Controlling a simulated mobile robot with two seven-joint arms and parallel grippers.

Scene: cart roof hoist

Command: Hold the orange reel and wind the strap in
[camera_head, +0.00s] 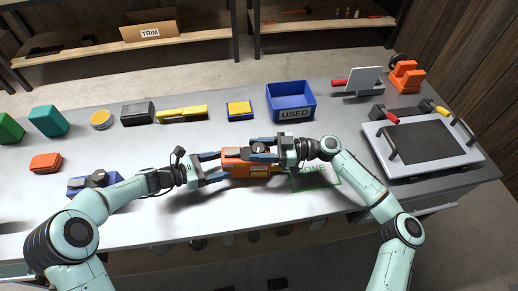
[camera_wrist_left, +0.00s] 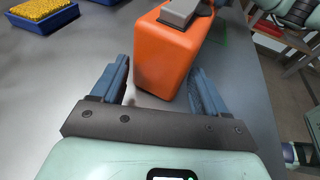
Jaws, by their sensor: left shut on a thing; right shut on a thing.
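The orange reel (camera_head: 236,168) is a boxy orange body lying on the grey table in front of me, between my two grippers. My left gripper (camera_head: 221,166) is shut on its left end, with one blue finger on each side. In the left wrist view the orange body (camera_wrist_left: 168,55) stands between the fingers (camera_wrist_left: 158,70), with a grey part (camera_wrist_left: 180,12) on top. My right gripper (camera_head: 262,156) reaches in from the right and is shut on the reel's right part; its fingers hide what exactly they hold. I cannot make out the strap.
A green-outlined mark (camera_head: 322,178) lies under my right wrist. Behind stand a blue bin marked USED (camera_head: 291,101), a yellow-topped blue tray (camera_head: 239,110) and a yellow case (camera_head: 182,114). A grey panel with handles (camera_head: 425,142) and an orange device (camera_head: 406,77) are at right.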

